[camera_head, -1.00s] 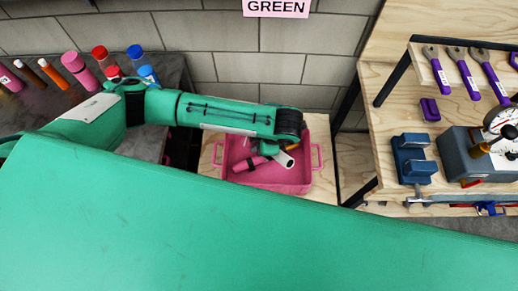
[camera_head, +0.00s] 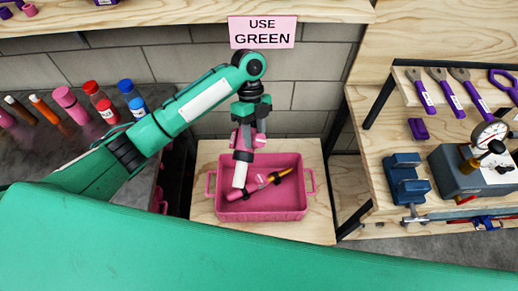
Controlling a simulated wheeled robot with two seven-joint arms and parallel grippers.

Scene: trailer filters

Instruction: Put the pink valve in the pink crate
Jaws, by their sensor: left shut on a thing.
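My left gripper (camera_head: 249,122) points down over the crate and is shut on the pink valve (camera_head: 245,140). The valve shows pink parts, a dark collar and a pale lower end. It hangs upright, with its pale end overlapping the inside of the pink crate (camera_head: 265,212); I cannot tell whether that end touches anything. The gripper's fingertips are partly hidden by the valve. My right gripper is not in view.
Several bottles and markers, among them a pink bottle (camera_head: 70,104), stand on the dark table at the left. A wooden bench at the right holds a blue vise (camera_head: 405,180), a gauge (camera_head: 488,135) and purple wrenches (camera_head: 449,92). A "USE GREEN" sign (camera_head: 262,33) hangs behind.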

